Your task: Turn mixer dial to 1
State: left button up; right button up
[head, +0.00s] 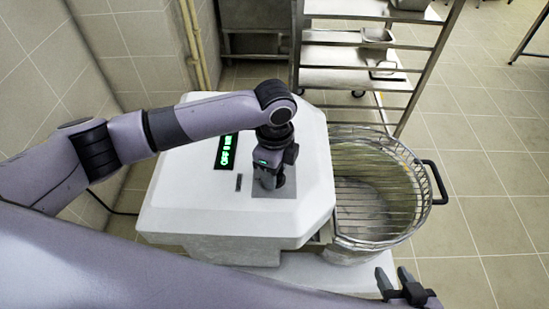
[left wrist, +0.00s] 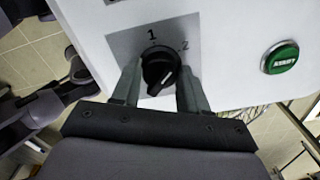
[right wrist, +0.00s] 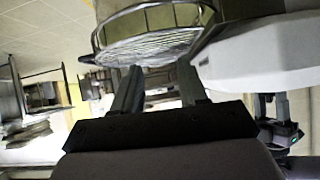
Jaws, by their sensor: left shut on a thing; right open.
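The mixer (head: 185,205) is a white machine with a grey plate on its top. The black mixer dial (left wrist: 160,65) is on that plate in the left wrist view, with "1" above it and "2" to its upper right. A light line shows on the dial's lower part; I cannot tell which number it points to. My left gripper (left wrist: 160,88) is shut on the dial, one finger on each side. In the head view my left gripper (head: 268,183) hides the dial. My right gripper (head: 400,283) is open and empty, low at the front right of the mixer.
A green display (head: 227,151) and a small slot lie left of the dial. A green start button (left wrist: 282,57) is right of the dial in the left wrist view. A wire guard (head: 400,150) encircles the bowl on the right. A metal rack (head: 355,60) stands behind.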

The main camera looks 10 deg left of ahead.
pick_arm(q)
jog(key=shift+s+r+n+p, duration=0.1)
jog(key=shift+r+n+p, duration=0.4)
jog(key=shift+p, duration=0.2)
jog(key=n+p, duration=0.1)
jog(key=p, duration=0.1)
jog(key=shift+f+n+p, duration=0.1)
jog(key=shift+n+p, duration=0.3)
jog(key=n+p, duration=0.3)
jog(key=p, duration=0.1)
jog(key=shift+f, duration=0.1)
jog(key=shift+f+n+p, duration=0.25)
jog(key=shift+n+p, duration=1.05)
jog(key=shift+n, duration=0.4)
jog(key=o, duration=1.1)
jog(key=shift+r, duration=0.1)
